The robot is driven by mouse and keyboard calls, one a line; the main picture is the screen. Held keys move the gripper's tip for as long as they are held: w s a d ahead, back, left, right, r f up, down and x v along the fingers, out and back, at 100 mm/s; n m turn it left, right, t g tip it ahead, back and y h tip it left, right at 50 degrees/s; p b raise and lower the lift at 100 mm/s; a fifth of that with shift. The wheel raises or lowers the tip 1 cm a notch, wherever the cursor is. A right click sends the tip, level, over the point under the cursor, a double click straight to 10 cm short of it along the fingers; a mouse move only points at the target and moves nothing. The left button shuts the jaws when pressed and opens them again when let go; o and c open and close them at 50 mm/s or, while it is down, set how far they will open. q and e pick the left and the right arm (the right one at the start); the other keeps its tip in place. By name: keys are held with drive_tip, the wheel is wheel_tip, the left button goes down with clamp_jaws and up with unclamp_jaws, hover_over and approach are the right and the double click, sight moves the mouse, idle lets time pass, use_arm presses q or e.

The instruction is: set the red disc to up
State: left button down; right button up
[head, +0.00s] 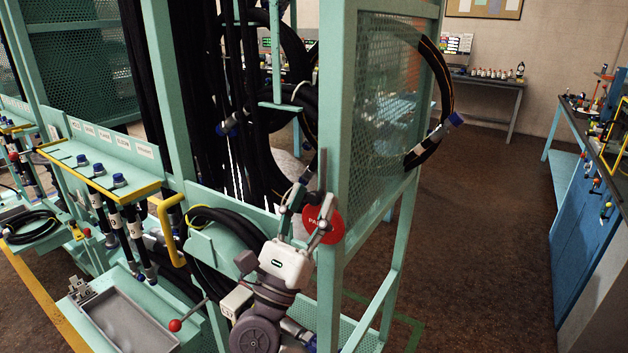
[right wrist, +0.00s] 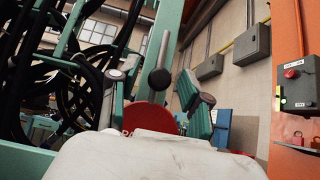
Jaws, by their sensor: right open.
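The red disc (head: 325,226) with white lettering, partly readable as "PA", is at the front post of the green rack in the head view. My right gripper (head: 308,212) is open in front of it, its fingers overlapping the disc's left part. In the right wrist view the disc (right wrist: 148,117) shows between the spread fingers (right wrist: 158,100), low and partly hidden by the gripper body. A black ball (right wrist: 159,79) stands above the disc there. I cannot tell whether any finger touches the disc. My left gripper is not in view.
The green rack's post (head: 330,270) and mesh panel (head: 375,110) stand close beside the gripper. Black hoses (head: 265,110) hang behind it. A red-knobbed lever (head: 176,325) and a grey tray (head: 125,322) are at lower left. Open floor (head: 480,220) lies to the right.

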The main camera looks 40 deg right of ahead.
drive_tip(key=shift+w+d+r, duration=0.15)
drive_tip(key=shift+d+r, duration=0.3)
clamp_jaws()
